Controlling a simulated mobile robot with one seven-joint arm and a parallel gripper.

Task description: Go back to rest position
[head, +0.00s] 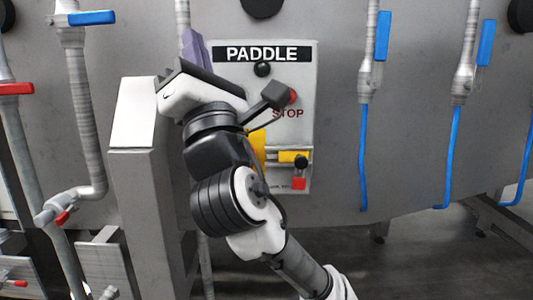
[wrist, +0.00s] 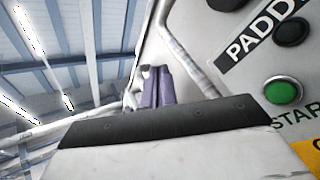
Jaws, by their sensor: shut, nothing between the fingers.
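My gripper (head: 190,40) points upward in the head view, in front of the upper left edge of the PADDLE control panel (head: 293,80). Its two purple fingers are together and hold nothing; they also show in the wrist view (wrist: 157,75). My arm covers the left part of the panel in the head view. The wrist view shows a green START button (wrist: 283,92) and a black button (wrist: 291,32) to the right of the fingers. In the head view, a red STOP button (head: 292,97) shows just beside my wrist.
A grey metal post (head: 135,115) stands close left of my arm. Pipes with a blue-handled valve (head: 92,17) and a red-handled valve (head: 15,88) are at left. Blue hoses (head: 364,150) hang at right. Open floor (head: 400,265) shows at lower right.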

